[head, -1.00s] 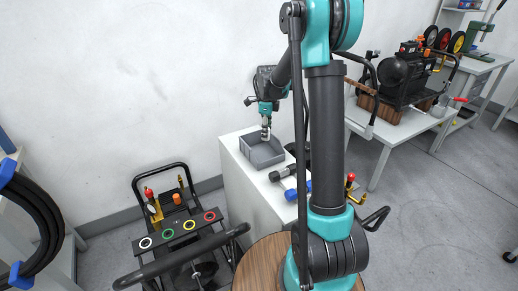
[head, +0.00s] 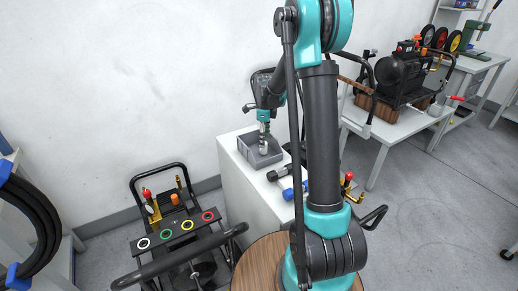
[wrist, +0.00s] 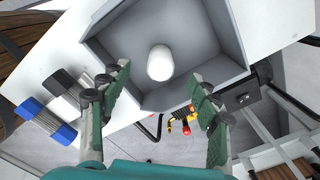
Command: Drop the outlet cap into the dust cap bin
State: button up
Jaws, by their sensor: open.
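The outlet cap (wrist: 160,62) is a small white rounded piece. In the wrist view it shows beyond and between my fingertips, against the inside of the grey dust cap bin (wrist: 220,62). I cannot tell if it rests on the bin's floor. My gripper (wrist: 160,76) is open, with a finger on each side and clear gaps to the cap. In the head view my gripper (head: 263,148) points down into the open grey bin (head: 275,158), which stands on the white bench top. The cap cannot be made out clearly there.
A blue-and-grey tool (head: 292,191) and a dark-and-grey one (head: 279,173) lie on the white bench (head: 238,175) in front of the bin. The wall is close behind. A black machine with coloured rings (head: 180,228) stands on the floor at left.

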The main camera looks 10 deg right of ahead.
notch_tip(320, 180, up, 12)
dwell(0.6)
jog(key=shift+s, duration=0.1)
jog(key=s+d+f+n+t, duration=0.1)
jog(key=s+f+n, duration=0.2)
jog(key=s+n, duration=0.4)
jog(key=s+d+f+n+t, duration=0.1)
jog(key=s+f+n, duration=0.3)
jog(key=s+n, duration=0.4)
jog(key=s+d+f+n+t, duration=0.1)
jog(key=s+f+n, duration=0.3)
jog(key=s, duration=1.1)
jog(key=n+t, duration=0.1)
jog(key=n, duration=0.2)
jog(key=shift+s+d, duration=0.35)
jog(key=shift+s, duration=0.05)
